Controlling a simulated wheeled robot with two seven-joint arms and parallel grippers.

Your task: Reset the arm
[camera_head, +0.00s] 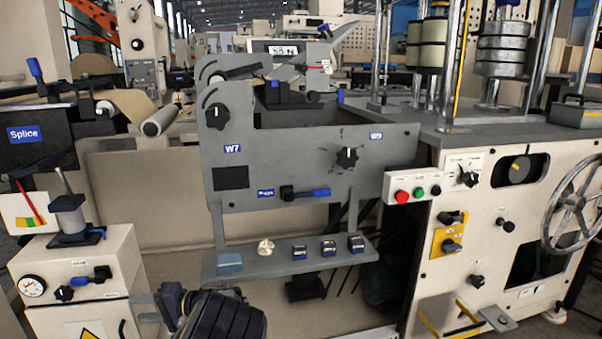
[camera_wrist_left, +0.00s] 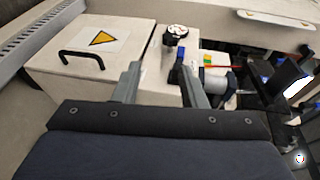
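My left gripper (camera_head: 168,300) shows low in the head view, in front of the W7 unit and just right of the cream cabinet. My dark arm segment covers part of it. In the left wrist view the two grey fingers of my left gripper (camera_wrist_left: 157,68) stand apart with nothing between them. My right gripper is in neither view.
The cream cabinet (camera_head: 118,268) with a gauge stands close at left; its black handle (camera_wrist_left: 82,57) shows in the wrist view. The grey W7 panel (camera_head: 290,150) has a small shelf (camera_head: 330,258) below. A large machine with a handwheel (camera_head: 575,210) fills the right.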

